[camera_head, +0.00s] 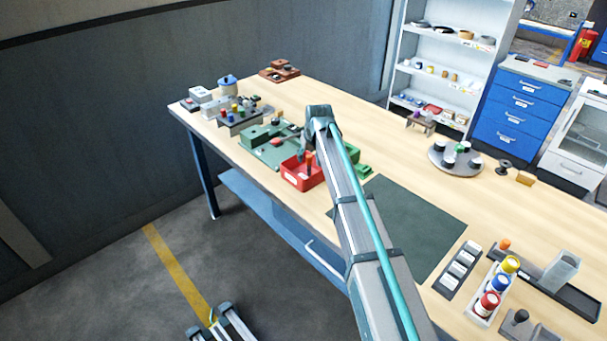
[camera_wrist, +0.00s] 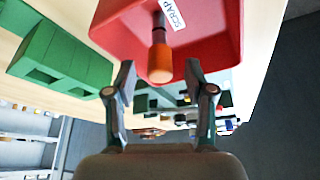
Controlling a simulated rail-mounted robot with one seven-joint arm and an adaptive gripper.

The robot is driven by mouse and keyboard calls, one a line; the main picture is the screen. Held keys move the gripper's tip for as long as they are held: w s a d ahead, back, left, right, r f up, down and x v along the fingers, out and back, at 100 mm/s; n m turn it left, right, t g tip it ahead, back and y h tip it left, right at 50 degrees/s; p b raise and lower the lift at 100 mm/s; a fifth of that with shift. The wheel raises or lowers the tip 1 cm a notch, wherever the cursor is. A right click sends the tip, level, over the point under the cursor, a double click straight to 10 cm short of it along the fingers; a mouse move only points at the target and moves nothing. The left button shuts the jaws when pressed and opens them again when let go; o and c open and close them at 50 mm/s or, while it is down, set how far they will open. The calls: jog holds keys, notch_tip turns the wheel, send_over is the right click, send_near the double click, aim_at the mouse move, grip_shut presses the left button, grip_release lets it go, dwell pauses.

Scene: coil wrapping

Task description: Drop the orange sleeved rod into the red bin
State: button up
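The red bin (camera_head: 290,176) sits near the front edge of the workbench, and it fills the top of the wrist view (camera_wrist: 110,25) with a SCRAP label inside. The orange sleeved rod (camera_wrist: 160,62) shows against the bin's interior, its orange end towards the camera and its grey shaft pointing into the bin. My gripper (camera_wrist: 160,75) is open, its two fingers spread with a visible gap on each side of the rod. In the head view, my gripper (camera_head: 308,148) is over the bin, partly hidden by my arm. I cannot tell whether the rod touches the bin floor.
Green blocks (camera_wrist: 62,55) stand beside the bin. A green fixture (camera_head: 265,145) lies behind it, and a dark green mat (camera_head: 405,225) lies to the right. A grey round tray (camera_head: 455,160) with small jars stands further back. Bare wood lies between them.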

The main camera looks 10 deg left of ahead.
jog(key=shift+s+r, duration=0.1)
jog(key=v, duration=1.1)
jog(key=shift+r, duration=0.4)
jog(key=shift+s, duration=0.1)
